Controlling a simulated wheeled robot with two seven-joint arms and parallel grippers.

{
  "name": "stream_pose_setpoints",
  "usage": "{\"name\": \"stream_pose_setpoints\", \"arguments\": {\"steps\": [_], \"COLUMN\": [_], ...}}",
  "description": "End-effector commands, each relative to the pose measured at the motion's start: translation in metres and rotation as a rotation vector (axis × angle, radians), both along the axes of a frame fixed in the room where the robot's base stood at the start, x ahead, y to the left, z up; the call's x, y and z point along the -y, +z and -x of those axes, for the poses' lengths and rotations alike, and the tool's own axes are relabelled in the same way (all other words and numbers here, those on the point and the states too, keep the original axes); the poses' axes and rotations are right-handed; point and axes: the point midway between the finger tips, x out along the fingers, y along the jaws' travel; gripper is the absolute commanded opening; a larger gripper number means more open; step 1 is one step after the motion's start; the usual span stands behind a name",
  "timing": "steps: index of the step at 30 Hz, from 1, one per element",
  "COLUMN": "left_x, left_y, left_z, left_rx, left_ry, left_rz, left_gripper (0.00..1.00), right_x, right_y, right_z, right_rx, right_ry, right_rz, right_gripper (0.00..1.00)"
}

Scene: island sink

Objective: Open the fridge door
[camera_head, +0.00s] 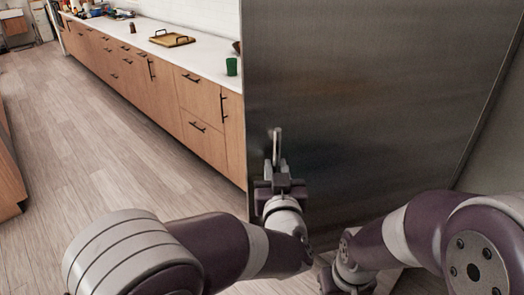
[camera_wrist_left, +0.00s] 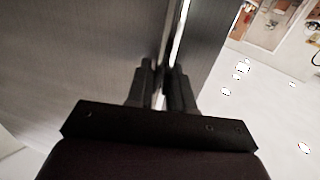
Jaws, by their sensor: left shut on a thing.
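The fridge door (camera_head: 365,100) is a large dark brushed-steel panel that fills the right half of the head view. Its handle (camera_head: 277,142) is a thin upright metal bar near the door's left edge. My left gripper (camera_head: 277,168) is shut on the handle. In the left wrist view, the fingers of the left gripper (camera_wrist_left: 163,85) close around the bright bar of the handle (camera_wrist_left: 181,22), with the steel door (camera_wrist_left: 75,65) to the left. I cannot tell whether the door is ajar. My right arm comes in from the right, and its gripper is out of view.
Wooden cabinets (camera_head: 150,75) under a white counter (camera_head: 205,50) run back along the left of the fridge. A green cup (camera_head: 231,66) and a tray (camera_head: 172,39) stand on the counter. The wooden floor (camera_head: 100,150) to the left is clear.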

Motion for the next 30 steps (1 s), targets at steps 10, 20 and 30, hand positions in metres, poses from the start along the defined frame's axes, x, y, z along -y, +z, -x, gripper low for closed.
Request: {"name": "stream_pose_setpoints", "arguments": {"steps": [10, 20, 30], "left_x": [0.019, 0.024, 0.024], "left_y": [0.004, 0.003, 0.003], "left_z": [0.049, 0.061, 0.061], "left_rx": [0.006, 0.006, 0.006], "left_ry": [-0.01, -0.009, -0.01], "left_rz": [0.004, 0.005, 0.005], "left_gripper": [0.0, 0.0, 0.35], "right_x": [0.0, 0.0, 0.0], "right_y": [0.009, 0.01, 0.01], "right_z": [0.0, 0.0, 0.0], "right_rx": [0.0, 0.0, 0.0], "right_ry": [0.0, 0.0, 0.0], "right_rz": [0.0, 0.0, 0.0], "right_gripper": [0.43, 0.43, 0.43]}}
